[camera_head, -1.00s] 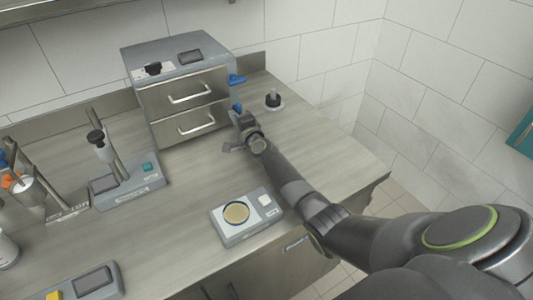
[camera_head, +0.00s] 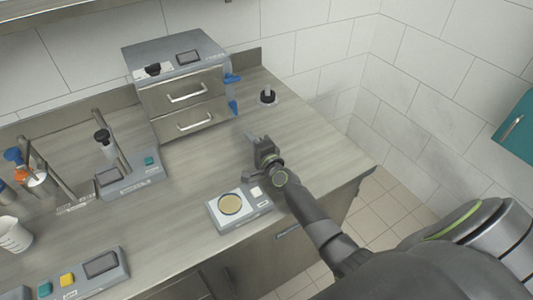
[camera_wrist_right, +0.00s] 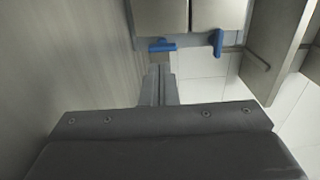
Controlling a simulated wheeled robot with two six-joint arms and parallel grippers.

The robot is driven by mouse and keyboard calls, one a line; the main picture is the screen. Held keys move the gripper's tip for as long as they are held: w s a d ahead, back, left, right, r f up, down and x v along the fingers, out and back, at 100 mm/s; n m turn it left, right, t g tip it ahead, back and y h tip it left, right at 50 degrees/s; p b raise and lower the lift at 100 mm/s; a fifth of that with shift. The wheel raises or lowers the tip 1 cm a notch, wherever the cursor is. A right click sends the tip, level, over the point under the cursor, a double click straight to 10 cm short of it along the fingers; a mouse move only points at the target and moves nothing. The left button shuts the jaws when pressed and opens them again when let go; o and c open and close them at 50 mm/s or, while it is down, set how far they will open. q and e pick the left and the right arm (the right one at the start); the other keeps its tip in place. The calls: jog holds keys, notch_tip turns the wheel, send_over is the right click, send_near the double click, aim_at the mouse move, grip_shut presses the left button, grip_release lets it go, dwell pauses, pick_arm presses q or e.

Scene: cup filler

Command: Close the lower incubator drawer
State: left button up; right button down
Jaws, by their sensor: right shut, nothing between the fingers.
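The incubator (camera_head: 176,56) is a grey cabinet at the back of the counter, with two metal drawers, one above the other. The lower drawer (camera_head: 176,133) has a bar handle and looks pushed in, about level with or slightly behind the upper drawer (camera_head: 165,99); any small gap is too fine to tell. My right gripper (camera_head: 257,141) is shut and empty over the counter, in front and to the right of the incubator, apart from it. In the right wrist view, its fingers (camera_wrist_right: 158,85) point towards the drawer fronts, with the lower drawer (camera_wrist_right: 160,18) at left. My left gripper is out of view.
Blue parts (camera_head: 232,78) stick out at the incubator's right side. A small device with a round dish (camera_head: 230,204) sits near the front edge, close to my right arm. A dark-topped item (camera_head: 268,96) stands at the back right. Lab devices and bottles fill the left.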

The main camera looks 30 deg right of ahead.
jog(key=s, duration=0.9)
jog(key=shift+d+f, duration=0.1)
jog(key=shift+d, duration=0.05)
